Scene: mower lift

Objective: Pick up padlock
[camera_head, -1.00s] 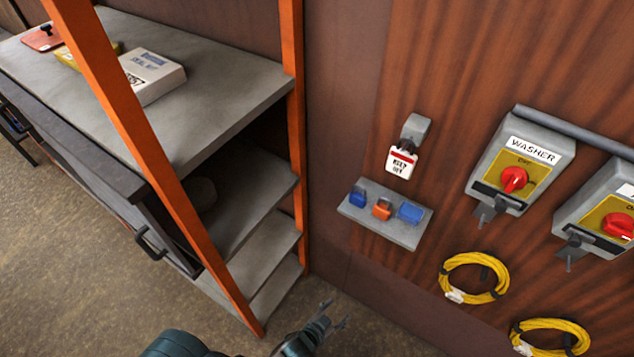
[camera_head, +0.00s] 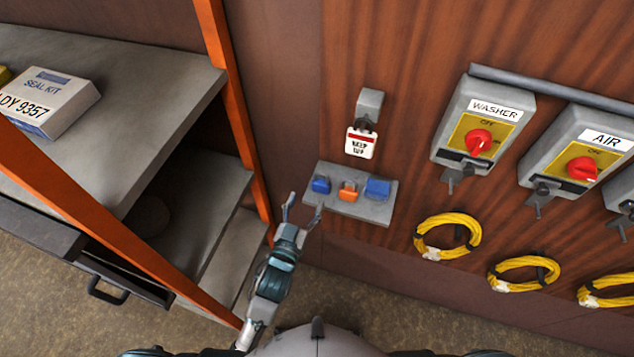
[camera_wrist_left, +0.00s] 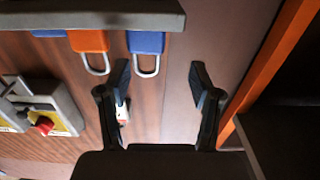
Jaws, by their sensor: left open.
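Three padlocks sit on a small grey wall shelf (camera_head: 336,206): a blue one at the left (camera_head: 321,185), an orange one in the middle (camera_head: 348,192) and a blue one at the right (camera_head: 378,188). My left gripper (camera_head: 303,208) is open and empty, near the shelf's left end. In the left wrist view the padlocks look upside down. There the left blue padlock (camera_wrist_left: 145,42) is closest to my open fingers (camera_wrist_left: 160,78), its shackle toward the near finger; no contact is visible. The orange padlock (camera_wrist_left: 88,40) is beside it. My right gripper is not in view.
A red-and-white tag (camera_head: 361,143) hangs above the shelf. Switch boxes marked WASHER (camera_head: 485,125) and AIR (camera_head: 582,150) and yellow cable coils (camera_head: 447,236) are on the wall to the right. An orange post (camera_head: 237,120) and grey workbench (camera_head: 130,90) bound the left side.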

